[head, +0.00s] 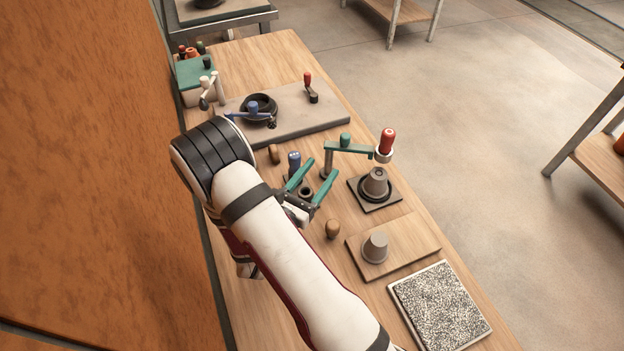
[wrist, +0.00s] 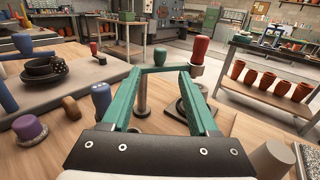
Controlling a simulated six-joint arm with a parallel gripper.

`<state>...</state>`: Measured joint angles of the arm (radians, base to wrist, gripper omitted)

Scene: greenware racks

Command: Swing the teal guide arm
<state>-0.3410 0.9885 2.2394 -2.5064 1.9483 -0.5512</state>
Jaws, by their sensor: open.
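The teal guide arm (head: 350,149) is a flat bar on a grey post (head: 327,171), with a teal knob (head: 345,139) on top. Contact cannot be told.
A blue-topped knob (head: 294,160) and wooden knobs (head: 333,229) stand close to my gripper. A board with another cone (head: 375,246) and a speckled slab (head: 440,306) lie nearer. A grey slab (head: 315,120) with a black bowl and blue-handled arm is farther back.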

